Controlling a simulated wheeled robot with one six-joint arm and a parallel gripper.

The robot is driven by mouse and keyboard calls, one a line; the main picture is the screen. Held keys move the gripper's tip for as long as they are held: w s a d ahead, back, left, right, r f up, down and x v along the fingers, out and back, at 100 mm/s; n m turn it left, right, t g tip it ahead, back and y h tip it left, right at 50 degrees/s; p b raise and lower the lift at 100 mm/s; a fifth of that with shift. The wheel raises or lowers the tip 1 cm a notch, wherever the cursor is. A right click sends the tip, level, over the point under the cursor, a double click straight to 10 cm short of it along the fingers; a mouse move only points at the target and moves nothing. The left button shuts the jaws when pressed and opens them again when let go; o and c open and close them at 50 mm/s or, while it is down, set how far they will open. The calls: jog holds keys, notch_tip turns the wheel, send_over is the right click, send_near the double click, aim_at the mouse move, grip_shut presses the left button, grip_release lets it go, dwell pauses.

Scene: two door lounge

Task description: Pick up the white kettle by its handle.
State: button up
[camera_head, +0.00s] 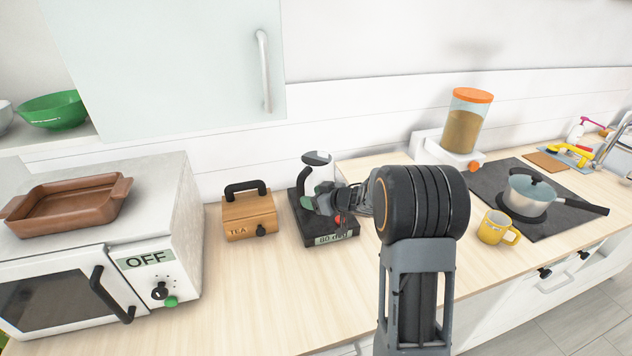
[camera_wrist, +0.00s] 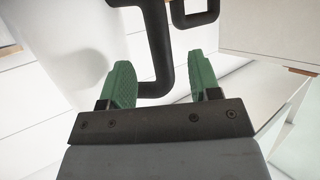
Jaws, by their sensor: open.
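The white kettle (camera_head: 317,160) stands upright on a black base (camera_head: 306,232) whose display seems to read 80 deg. In the wrist view, the kettle's white body (camera_wrist: 65,50) fills the left side, and its black handle (camera_wrist: 158,50) comes down toward my jaws. My gripper (camera_wrist: 162,76) is open, with one green finger on each side of the handle's lower part. I cannot tell whether either finger touches it. In the head view, my gripper (camera_head: 326,203) is in front of the kettle and hides its lower part and most of its handle.
A wooden tea box (camera_head: 249,216) with a black handle stands left of the base. Further left is a microwave (camera_head: 160,262) with a brown dish (camera_head: 70,205) on top. A yellow mug (camera_head: 492,228), a pot (camera_head: 524,194) and a dispenser (camera_head: 463,130) stand right. The front counter is clear.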

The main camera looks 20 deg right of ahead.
aim_at(300, 194)
jog(key=shift+p+x, duration=0.5)
jog(key=shift+x, duration=2.5)
jog(key=shift+f, duration=0.1)
jog(key=c, duration=0.9)
grip_shut()
jog(key=shift+r, duration=0.2)
